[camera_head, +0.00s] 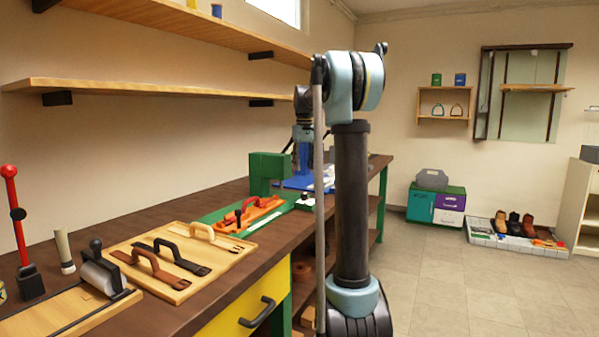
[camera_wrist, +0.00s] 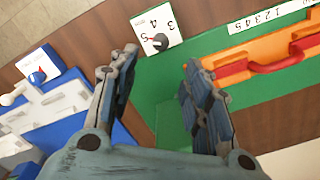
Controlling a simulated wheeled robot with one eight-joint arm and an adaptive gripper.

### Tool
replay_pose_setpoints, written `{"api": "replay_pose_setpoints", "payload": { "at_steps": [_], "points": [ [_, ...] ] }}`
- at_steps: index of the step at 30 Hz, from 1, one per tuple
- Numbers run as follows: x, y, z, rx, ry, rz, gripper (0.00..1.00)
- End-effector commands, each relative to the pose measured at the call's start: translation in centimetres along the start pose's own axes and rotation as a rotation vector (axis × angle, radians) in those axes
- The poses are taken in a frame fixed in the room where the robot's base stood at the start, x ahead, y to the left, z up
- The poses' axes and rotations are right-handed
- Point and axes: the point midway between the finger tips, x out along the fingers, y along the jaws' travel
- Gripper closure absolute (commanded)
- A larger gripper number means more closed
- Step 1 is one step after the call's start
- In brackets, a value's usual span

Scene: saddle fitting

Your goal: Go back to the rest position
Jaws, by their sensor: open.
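My gripper (camera_wrist: 150,78) is open in the wrist view, with its two jointed fingers apart and nothing between them. It points down over the workbench (camera_wrist: 88,38). Below the fingers is a green block (camera_wrist: 170,120), which also shows as an upright green stand in the head view (camera_head: 267,172). In the head view my gripper hangs above the bench's far part, beside that stand and over a blue tray (camera_head: 290,184). My arm hides part of this area.
The wrist view shows a white dial card (camera_wrist: 157,36) and an orange fixture (camera_wrist: 270,62) with a red handle strap. In the head view, a wooden board (camera_head: 150,252) with several handle straps lies nearer on the bench.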

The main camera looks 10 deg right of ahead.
Motion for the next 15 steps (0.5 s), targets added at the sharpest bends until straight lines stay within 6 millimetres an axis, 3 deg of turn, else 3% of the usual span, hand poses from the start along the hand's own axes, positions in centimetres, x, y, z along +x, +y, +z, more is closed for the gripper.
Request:
{"api": "replay_pose_setpoints", "payload": {
  "at_steps": [5, 15],
  "points": [
    [0.2, -0.6, 2.1, 0.011, 0.007, 0.002, 0.56],
    [2.3, -3.5, 11.4, 0.067, 0.045, 0.013, 0.56]
  ]
}}
